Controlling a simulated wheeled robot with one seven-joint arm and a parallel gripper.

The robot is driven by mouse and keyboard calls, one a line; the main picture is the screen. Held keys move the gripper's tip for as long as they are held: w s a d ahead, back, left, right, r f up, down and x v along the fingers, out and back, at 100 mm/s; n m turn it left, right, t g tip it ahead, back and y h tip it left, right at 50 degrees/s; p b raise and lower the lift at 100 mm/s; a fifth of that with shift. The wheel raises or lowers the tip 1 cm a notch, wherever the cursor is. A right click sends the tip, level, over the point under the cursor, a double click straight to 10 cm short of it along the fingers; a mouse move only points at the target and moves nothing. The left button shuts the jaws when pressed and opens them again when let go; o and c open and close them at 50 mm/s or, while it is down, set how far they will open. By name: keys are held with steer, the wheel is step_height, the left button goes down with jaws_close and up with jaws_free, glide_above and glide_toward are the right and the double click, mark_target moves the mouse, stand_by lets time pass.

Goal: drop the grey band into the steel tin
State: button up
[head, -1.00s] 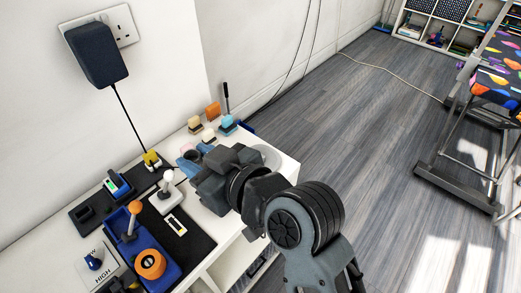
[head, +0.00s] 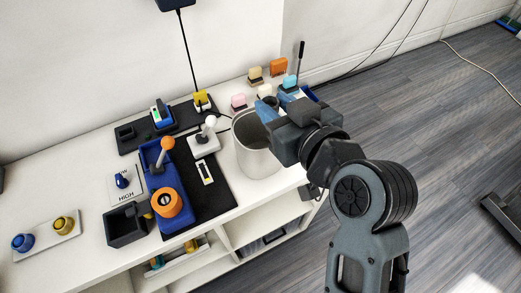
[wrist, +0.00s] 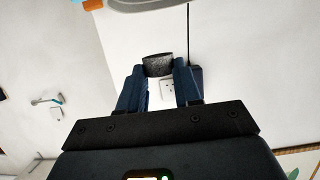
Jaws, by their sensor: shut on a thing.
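The grey band (wrist: 158,65) is held between the two blue fingers of my gripper (wrist: 160,88) in the wrist view. In the head view the band (head: 270,102) shows as a small dark ring between the fingertips of my gripper (head: 275,108). The steel tin (head: 258,158) stands upright on the white unit, open at the top. My gripper appears in front of the tin's upper right rim and hides part of it. I cannot tell whether the band is over the opening or beyond it.
Left of the tin are a white joystick (head: 205,138), a blue base with an orange-knobbed lever (head: 165,150) and a dark open box (head: 125,225). Several coloured blocks, one orange (head: 279,66), stand behind.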

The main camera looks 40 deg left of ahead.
steer(key=shift+f, duration=0.35)
steer(key=o, duration=1.1)
steer(key=shift+c, duration=0.2)
steer(key=v, duration=0.7)
steer(key=shift+d+b, duration=0.4)
steer(key=shift+b, duration=0.05)
steer(key=shift+s+r, duration=0.1)
